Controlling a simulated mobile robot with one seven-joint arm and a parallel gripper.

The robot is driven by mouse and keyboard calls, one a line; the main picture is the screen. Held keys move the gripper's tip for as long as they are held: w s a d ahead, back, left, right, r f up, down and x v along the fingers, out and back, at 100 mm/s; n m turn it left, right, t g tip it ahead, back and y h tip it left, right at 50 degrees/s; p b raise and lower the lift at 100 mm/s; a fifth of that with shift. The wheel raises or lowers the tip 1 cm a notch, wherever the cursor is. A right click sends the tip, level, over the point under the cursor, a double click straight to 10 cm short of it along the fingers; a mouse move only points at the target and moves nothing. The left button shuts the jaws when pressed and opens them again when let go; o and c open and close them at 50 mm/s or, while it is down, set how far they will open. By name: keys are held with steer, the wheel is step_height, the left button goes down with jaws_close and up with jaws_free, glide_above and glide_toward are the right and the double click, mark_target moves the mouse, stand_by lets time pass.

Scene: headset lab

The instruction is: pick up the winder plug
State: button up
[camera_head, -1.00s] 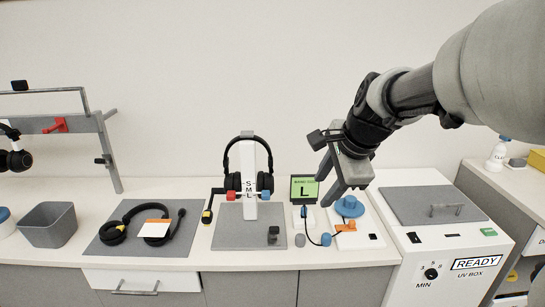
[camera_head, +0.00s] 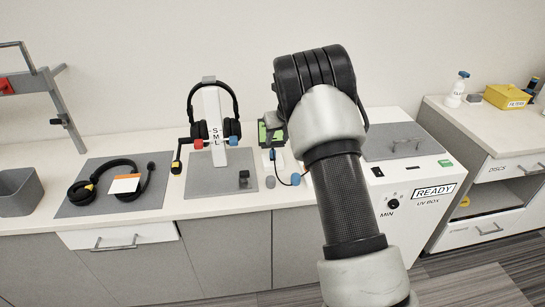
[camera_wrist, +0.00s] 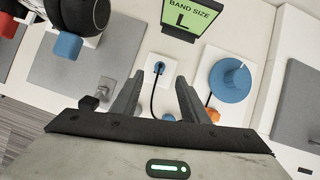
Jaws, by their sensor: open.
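In the wrist view my gripper (camera_wrist: 160,78) is open and empty. Its two grey fingers frame a blue plug (camera_wrist: 159,68) on a white plate (camera_wrist: 148,76). The plug's black cable runs down between the fingers to another blue piece (camera_wrist: 169,117), partly hidden by my gripper. To the right is a blue round winder disc (camera_wrist: 230,80), with an orange piece (camera_wrist: 211,115) at its lower edge near a dark cord. I cannot tell which of these pieces is the winder plug. In the head view my arm hides the winder and most of my gripper.
A headset stand (camera_head: 215,130) stands left of the plates, and a band size display (camera_wrist: 191,18) behind them. The UV box (camera_head: 425,190) is on the right. A second headset (camera_head: 115,180) lies on a grey mat (camera_head: 150,208) further left.

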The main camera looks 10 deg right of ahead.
mark_target(273, 149)
steer(key=b+x, duration=0.1)
steer(key=x, duration=0.9)
steer(key=shift+w+f, duration=0.2)
jaws_close()
